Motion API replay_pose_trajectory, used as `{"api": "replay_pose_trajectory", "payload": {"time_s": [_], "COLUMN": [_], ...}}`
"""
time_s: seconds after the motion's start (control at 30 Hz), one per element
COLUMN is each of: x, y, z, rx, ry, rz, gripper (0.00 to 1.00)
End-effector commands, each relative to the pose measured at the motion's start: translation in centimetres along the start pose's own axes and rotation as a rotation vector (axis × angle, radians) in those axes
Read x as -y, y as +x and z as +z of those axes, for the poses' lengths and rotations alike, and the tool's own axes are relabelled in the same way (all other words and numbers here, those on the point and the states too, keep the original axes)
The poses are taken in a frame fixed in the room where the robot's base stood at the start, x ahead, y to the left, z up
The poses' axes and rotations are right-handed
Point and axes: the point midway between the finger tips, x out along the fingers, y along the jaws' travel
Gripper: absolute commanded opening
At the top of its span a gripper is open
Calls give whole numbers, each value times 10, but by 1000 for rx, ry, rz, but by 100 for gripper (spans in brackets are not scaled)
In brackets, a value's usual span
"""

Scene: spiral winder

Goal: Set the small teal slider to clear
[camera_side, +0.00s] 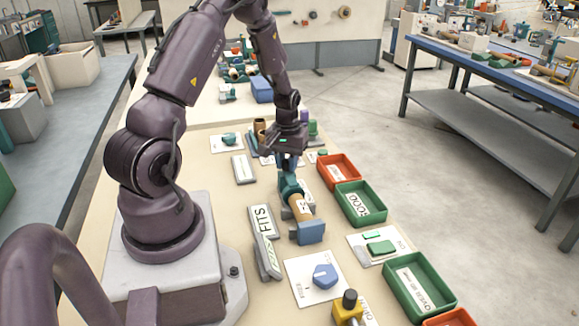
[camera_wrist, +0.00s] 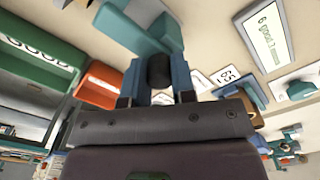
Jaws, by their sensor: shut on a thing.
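My gripper (camera_side: 288,163) points down at the back end of a teal bracket (camera_side: 290,184) on the bench. In the wrist view, my gripper's two blue-teal fingers (camera_wrist: 156,76) are closed on a dark round knob (camera_wrist: 158,68) next to the teal bracket (camera_wrist: 152,30). In the side view my fingers hide the knob. A small teal piece on a white plate (camera_side: 230,139) lies behind and left of my gripper; it also shows at the right of the wrist view (camera_wrist: 301,90). I cannot tell if it is the slider, and its setting is too small to read.
A wooden roller (camera_side: 300,208) runs from the bracket to a blue block (camera_side: 310,232). A red bin (camera_side: 325,162) and a green GOOD bin (camera_side: 346,208) stand to the right.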

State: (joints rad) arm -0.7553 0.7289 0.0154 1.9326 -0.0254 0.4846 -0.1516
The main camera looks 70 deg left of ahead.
Motion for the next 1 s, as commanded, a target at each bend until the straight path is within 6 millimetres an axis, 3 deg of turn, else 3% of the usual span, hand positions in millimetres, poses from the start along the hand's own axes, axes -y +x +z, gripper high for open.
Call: {"api": "replay_pose_trajectory", "payload": {"time_s": [0.23,0.27,0.37,0.73,0.87,1.0], "x": [4,4,4,2,2,2], "y": [-1,-1,-1,-5,-24,-55], "z": [-5,-5,-5,-4,-4,-4], "rx": [-11,-12,-11,-8,-12,-13], "ry": [-4,-4,-5,-2,-2,-2], "rz": [-2,-2,-2,-1,0,0], "gripper": [0,26,49,50,50,50]}}
